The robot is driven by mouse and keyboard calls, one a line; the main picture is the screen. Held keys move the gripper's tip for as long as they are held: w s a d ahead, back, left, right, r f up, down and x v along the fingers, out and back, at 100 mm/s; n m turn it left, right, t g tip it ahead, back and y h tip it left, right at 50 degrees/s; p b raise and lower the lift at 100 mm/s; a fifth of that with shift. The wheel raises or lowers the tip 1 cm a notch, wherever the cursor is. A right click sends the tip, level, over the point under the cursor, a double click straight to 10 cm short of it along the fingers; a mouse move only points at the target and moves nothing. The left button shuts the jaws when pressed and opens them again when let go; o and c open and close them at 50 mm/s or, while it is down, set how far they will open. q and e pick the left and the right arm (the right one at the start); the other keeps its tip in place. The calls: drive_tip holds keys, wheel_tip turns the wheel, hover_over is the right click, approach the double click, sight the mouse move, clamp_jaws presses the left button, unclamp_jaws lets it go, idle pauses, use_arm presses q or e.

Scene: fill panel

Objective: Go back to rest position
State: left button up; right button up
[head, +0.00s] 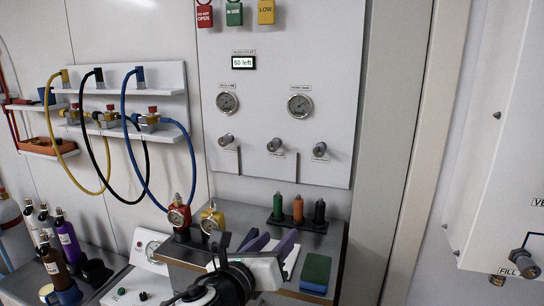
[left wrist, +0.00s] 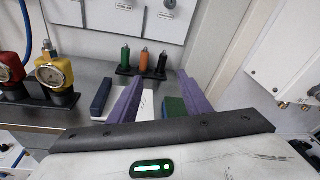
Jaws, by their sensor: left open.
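My left gripper (head: 270,244) is low in the middle of the head view, over the steel bench (head: 337,238). Its two purple fingers stand apart with nothing held between them. In the left wrist view the same gripper (left wrist: 158,100) points toward the back of the bench, its fingers spread over a white sheet or pad whose surface is partly hidden. My right gripper does not show in either view.
Red and yellow gauged cylinders (head: 212,219) stand left. The gauge panel (head: 265,120) rises behind; a white cabinet (head: 500,150) hangs at right.

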use_arm(q)
drive_tip(key=s+a+f+n+g, duration=0.1)
drive_tip(key=s+f+n+g, duration=0.1)
drive_tip(key=s+f+n, duration=0.6)
drive_tip(key=s+a+f+n+g, duration=0.1)
drive_tip(key=s+f+n, duration=0.2)
drive_tip(key=f+n, duration=0.8)
drive_tip(key=s+a+f+n+g+y, duration=0.1)
drive_tip(key=s+a+f+n+y, duration=0.1)
drive_tip(key=s+a+f+n, duration=0.5)
drive_tip(key=s+a+f+n+g+y, duration=0.2)
drive_tip(key=s+a+f+n, duration=0.6)
drive_tip(key=s+f, duration=0.3)
drive_tip(key=s+n, duration=0.1)
drive_tip(key=s, duration=0.2)
drive_tip(key=shift+a+f, duration=0.2)
drive_tip(key=shift+a, duration=0.1)
drive_tip(key=shift+w+d, duration=0.1)
